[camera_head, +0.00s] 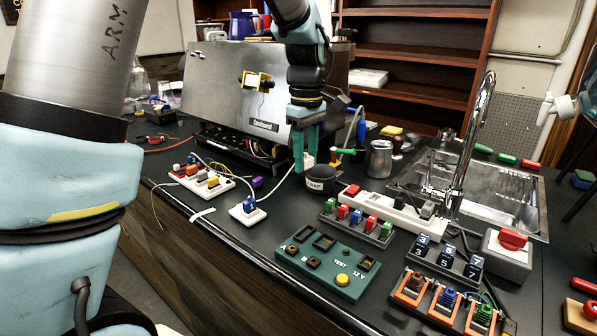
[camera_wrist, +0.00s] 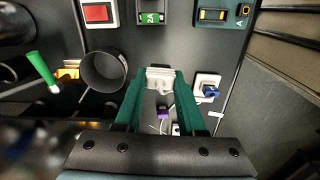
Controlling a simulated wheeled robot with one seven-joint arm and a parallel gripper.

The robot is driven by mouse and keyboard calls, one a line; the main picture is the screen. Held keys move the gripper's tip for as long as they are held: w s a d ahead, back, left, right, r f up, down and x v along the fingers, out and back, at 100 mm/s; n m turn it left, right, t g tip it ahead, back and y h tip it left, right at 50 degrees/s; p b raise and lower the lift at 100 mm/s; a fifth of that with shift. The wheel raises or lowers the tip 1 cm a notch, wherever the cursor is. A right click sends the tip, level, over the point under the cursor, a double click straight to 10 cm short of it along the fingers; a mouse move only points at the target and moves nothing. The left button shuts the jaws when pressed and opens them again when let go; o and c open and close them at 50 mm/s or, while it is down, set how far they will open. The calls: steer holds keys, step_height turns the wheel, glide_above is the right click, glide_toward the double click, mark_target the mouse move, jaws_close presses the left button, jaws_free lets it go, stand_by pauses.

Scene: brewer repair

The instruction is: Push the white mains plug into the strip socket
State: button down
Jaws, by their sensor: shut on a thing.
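My gripper (camera_head: 306,150) has teal fingers pointing down, above the bench behind the black cup. In the wrist view, my gripper (camera_wrist: 160,82) is shut on the white mains plug (camera_wrist: 160,78), which sits between the fingertips. In the head view the plug (camera_head: 309,161) shows only as a small white patch by the fingertips. The long white strip socket (camera_head: 390,211) lies on the bench to the right of and nearer than my gripper, with a red switch at its left end. The plug is apart from it. Part of the strip (camera_wrist: 98,14) shows at the wrist view's top.
The black cup (camera_head: 320,184) stands close to my gripper, between it and the strip. A fuse rack (camera_head: 357,224) lies just in front of the strip, and a metal can (camera_head: 379,160) stands behind it. A blue plug (camera_head: 249,204) sits on a small white socket at left.

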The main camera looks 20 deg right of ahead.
steer(key=s+d+n+p, duration=0.1)
steer(key=s+d+p, duration=0.25)
steer(key=d, duration=0.45)
steer(key=s+d+p, duration=0.3)
steer(key=d+p, duration=0.2)
steer(key=d, duration=0.2)
step_height(320, 180, down, 6)
steer(key=b, duration=0.4)
steer(key=shift+w+d+b, duration=0.1)
steer(key=shift+b, duration=0.3)
steer(key=shift+r, duration=0.2)
steer(key=shift+f+p, duration=0.3)
steer(key=shift+f, duration=0.5)
stand_by(1.1)
steer(key=shift+c, duration=2.1)
jaws_free()
steer(key=shift+r, duration=0.1)
